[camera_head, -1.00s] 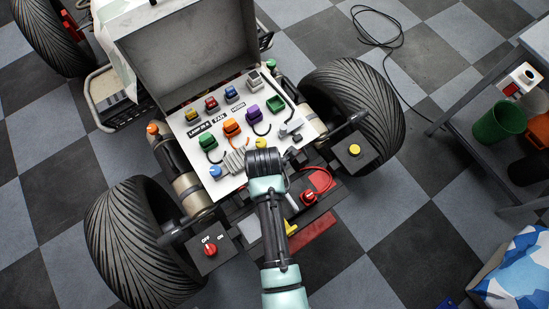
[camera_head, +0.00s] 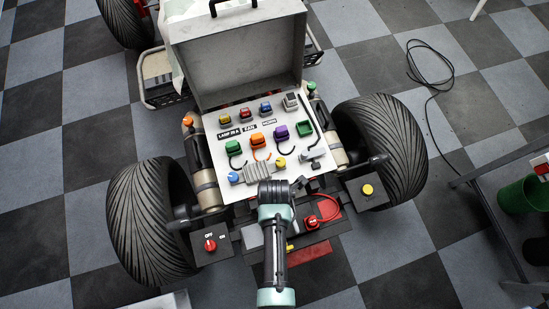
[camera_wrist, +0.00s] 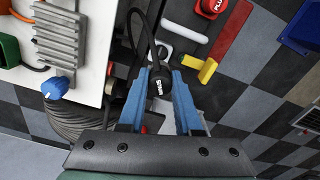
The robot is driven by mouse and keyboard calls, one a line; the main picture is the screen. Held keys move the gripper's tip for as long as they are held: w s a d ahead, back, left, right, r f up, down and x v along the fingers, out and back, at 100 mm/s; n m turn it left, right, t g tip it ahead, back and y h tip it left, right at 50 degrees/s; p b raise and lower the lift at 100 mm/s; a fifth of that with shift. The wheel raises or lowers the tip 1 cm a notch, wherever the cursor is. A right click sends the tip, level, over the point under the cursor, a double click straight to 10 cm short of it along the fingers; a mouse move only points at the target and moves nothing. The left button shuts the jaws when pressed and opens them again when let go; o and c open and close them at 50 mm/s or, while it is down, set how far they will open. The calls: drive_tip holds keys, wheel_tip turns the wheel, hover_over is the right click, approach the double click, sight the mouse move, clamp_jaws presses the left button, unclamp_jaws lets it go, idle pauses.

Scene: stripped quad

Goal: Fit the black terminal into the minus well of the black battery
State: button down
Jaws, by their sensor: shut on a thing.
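In the wrist view my gripper (camera_wrist: 160,88) has its blue fingers closed on the black terminal (camera_wrist: 158,82), a round black cap with white lettering. Its black cable loops up towards the top of the picture. In the head view my gripper (camera_head: 276,192) is seen from above at the front edge of the white panel; its fingertips and the terminal are hidden under the wrist. The black battery (camera_head: 326,232) appears to be the dark block to the right of my gripper, with the red plus terminal (camera_head: 312,222) on it. I cannot make out the minus well.
The white panel (camera_head: 215,133) carries several coloured connectors and a grey finned block (camera_head: 257,173). A yellow bracket (camera_wrist: 202,68) and a red plate (camera_wrist: 226,38) lie right of my fingers. Wheels (camera_head: 155,225) flank the work area. A switch box (camera_head: 212,246) stands left.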

drive_tip(key=shift+f+b, duration=2.3)
drive_tip(key=shift+f, duration=0.6)
drive_tip(key=shift+f+b, duration=0.75)
drive_tip(key=shift+f, duration=0.7)
drive_tip(key=c, duration=0.5)
unclamp_jaws()
wheel_tip(320, 180, up, 13)
drive_tip(key=shift+p, duration=0.9)
